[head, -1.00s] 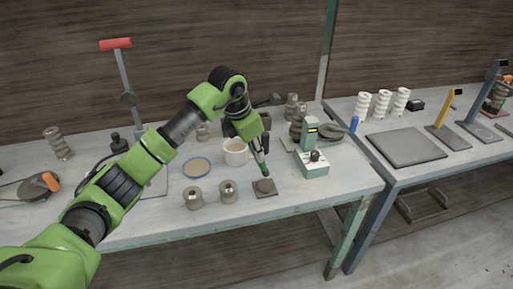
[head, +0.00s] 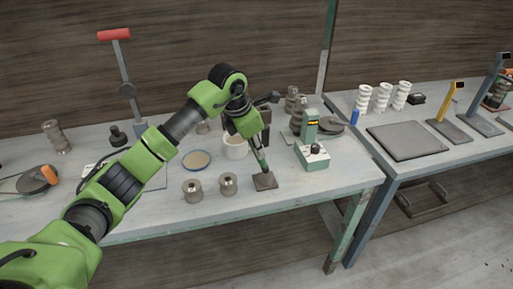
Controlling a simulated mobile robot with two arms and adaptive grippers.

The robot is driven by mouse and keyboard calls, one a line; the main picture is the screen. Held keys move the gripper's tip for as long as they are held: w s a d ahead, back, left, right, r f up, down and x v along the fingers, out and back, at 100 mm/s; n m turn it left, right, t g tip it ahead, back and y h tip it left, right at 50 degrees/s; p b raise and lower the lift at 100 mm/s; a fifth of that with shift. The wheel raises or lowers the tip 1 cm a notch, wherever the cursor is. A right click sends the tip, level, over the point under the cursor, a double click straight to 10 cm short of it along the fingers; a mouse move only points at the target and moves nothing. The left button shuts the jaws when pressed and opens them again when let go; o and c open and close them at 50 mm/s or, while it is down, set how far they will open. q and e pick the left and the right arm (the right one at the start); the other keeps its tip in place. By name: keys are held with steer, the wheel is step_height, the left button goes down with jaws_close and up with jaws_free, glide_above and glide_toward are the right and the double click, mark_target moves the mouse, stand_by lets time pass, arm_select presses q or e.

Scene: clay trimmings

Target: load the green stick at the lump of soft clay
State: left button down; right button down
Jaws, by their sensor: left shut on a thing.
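My left gripper (head: 256,147) is at the end of the green arm, over the front of the left table, and is shut on the green stick (head: 262,162). The stick slants downward, its lower end at a small dark square board (head: 266,183). Whether the tip touches cannot be told at this size. No separate rounded lump of clay stands out on the board now; it may be flattened or hidden by the stick. My right gripper is not in view.
Two grey spools (head: 228,184) stand left of the board, with a white cup (head: 235,148) behind. A pale green device (head: 313,157) stands to the right. A blue-rimmed disc (head: 196,160) lies further left. The table's front edge (head: 270,207) is close; the strip before the board is clear.

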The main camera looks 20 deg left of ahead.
arm_select(q)
steer(key=shift+f+b, duration=0.35)
steer(key=shift+f, duration=0.15)
steer(key=shift+f, duration=0.15)
stand_by(0.5)
steer(key=shift+s+f, duration=0.1)
stand_by(0.9)
steer(key=shift+r+p, duration=0.4)
steer(key=shift+r, duration=0.55)
steer(key=shift+r+p, duration=1.5)
steer(key=shift+r, duration=1.15)
